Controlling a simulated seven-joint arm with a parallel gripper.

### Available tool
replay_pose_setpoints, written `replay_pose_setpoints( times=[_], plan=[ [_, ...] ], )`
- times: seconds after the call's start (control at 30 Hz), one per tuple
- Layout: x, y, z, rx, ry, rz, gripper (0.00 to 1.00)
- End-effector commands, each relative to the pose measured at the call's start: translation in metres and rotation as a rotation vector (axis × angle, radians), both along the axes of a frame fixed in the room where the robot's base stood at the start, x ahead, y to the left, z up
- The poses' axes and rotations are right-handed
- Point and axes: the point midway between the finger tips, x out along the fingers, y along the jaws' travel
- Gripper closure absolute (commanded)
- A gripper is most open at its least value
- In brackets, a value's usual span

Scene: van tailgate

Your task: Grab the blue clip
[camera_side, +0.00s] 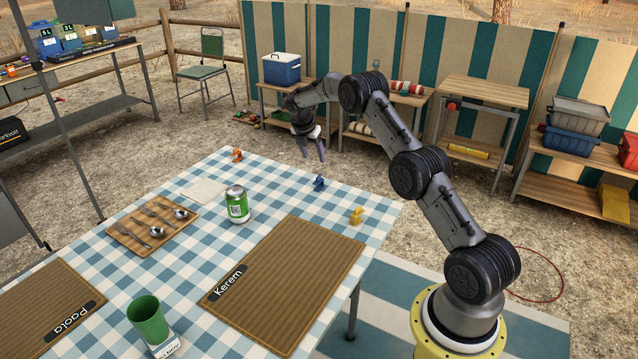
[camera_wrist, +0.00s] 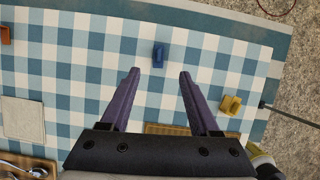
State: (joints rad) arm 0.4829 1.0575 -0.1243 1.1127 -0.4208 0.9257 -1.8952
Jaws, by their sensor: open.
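The blue clip (camera_side: 319,183) stands on the blue-and-white checked tablecloth near the table's far edge in the side view. In the wrist view the blue clip (camera_wrist: 158,56) is beyond my fingertips, roughly midway between their lines. My gripper (camera_side: 314,150) is above the table's far edge in the side view, pointing down. In the wrist view my gripper (camera_wrist: 159,72) has its two purple fingers wide apart with nothing between them. It is apart from the clip.
An orange clip (camera_side: 237,155) lies to the left and a yellow clip (camera_side: 356,215) to the right. A green can (camera_side: 237,204), a cutlery board (camera_side: 128,238), a white napkin (camera_side: 205,192), a green cup (camera_side: 148,320) and the Kerem placemat (camera_side: 300,262) are on the table. Cloth around the blue clip is clear.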

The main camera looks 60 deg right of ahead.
Motion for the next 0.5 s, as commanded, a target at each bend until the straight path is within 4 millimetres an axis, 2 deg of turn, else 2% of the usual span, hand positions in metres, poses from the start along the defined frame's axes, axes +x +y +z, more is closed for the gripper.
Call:
replay_pose_setpoints(
  times=[0.03,0.2,0.33,0.5],
  plan=[
    [-0.001,-0.003,-0.011,0.003,0.004,-0.001,0.38],
    [0.0,-0.015,-0.041,0.002,0.003,0.0,0.38],
    [0.002,-0.023,-0.058,0.001,0.002,0.0,0.38],
    [0.002,-0.027,-0.068,0.001,0.001,0.002,0.38]
  ],
)
